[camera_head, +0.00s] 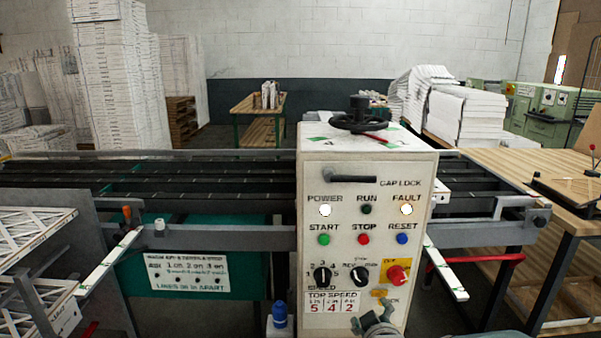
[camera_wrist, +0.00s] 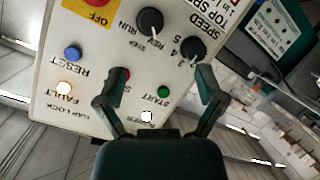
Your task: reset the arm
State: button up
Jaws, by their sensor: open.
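My gripper (camera_wrist: 160,72) is open and empty in the wrist view, its two dark green fingers spread in front of a white control panel (camera_wrist: 130,50). The panel appears turned nearly upside down there. The green START button (camera_wrist: 164,92) shows between the fingers. The red STOP button is partly hidden by the left finger. The blue RESET button (camera_wrist: 72,54) and glowing FAULT lamp (camera_wrist: 64,88) are left of the fingers. In the head view the panel (camera_head: 315,170) stands upright; POWER (camera_head: 325,210) and FAULT (camera_head: 406,209) lamps are lit, RUN (camera_head: 366,209) is dark.
Dark conveyor rails (camera_head: 220,174) run behind the panel. A wooden table (camera_head: 500,160) stands at right. White-framed filters (camera_head: 30,235) are at left. A black handwheel (camera_head: 360,120) tops the panel. A blue bottle-like object (camera_head: 279,315) is low in front. Stacked boxes stand at the back.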

jog(key=s+r+m+g, duration=0.3)
jog(key=s+g, duration=0.1)
jog(key=s, duration=0.7)
jog(key=s+r+m+g, duration=0.4)
jog(key=s, duration=0.8)
jog(key=shift+d+g, duration=0.35)
jog(key=shift+g, duration=0.05)
